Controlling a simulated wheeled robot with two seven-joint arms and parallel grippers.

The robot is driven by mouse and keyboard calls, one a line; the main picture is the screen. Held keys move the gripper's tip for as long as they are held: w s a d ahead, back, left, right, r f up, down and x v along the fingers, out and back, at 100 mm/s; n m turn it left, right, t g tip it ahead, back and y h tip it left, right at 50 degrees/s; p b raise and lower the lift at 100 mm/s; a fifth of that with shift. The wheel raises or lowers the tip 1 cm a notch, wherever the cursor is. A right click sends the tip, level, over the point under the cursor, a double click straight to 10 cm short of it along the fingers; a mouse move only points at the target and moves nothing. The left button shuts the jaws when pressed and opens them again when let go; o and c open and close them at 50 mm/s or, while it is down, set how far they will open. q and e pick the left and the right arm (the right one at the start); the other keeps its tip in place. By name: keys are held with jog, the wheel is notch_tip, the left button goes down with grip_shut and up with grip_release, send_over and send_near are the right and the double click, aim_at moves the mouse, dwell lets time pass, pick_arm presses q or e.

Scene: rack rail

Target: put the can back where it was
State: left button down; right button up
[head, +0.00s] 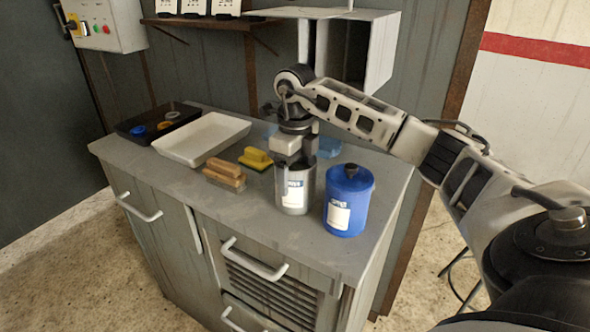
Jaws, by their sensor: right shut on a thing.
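A grey can (296,200) with a white and blue label is upright at the front right of the grey cabinet top (265,215). My right gripper (285,174) reaches down on it from above and is shut on it near its rim. Whether the can's base touches the top or hangs just above it I cannot tell. A blue lidded can (347,203) with a similar label stands close to its right. Blue flat patches (328,147) show behind my right gripper, partly hidden by it. My left gripper is not in view.
A wood-handled brush (225,174) and a yellow sponge-like block (256,158) lie left of the grey can. Farther left are a white tray (160,146) and a black tray (130,127) with small coloured rings. A metal box (381,50) overhangs the back right.

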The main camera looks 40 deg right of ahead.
jog(key=o, duration=1.5)
jog(key=shift+f, duration=0.1)
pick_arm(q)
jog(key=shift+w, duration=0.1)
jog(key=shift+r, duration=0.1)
pick_arm(e)
jog(key=shift+r, duration=0.3)
pick_arm(q)
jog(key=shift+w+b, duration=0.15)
jog(key=shift+b, duration=0.15)
pick_arm(e)
notch_tip(320, 180, up, 7)
jog(key=shift+r, duration=0.15)
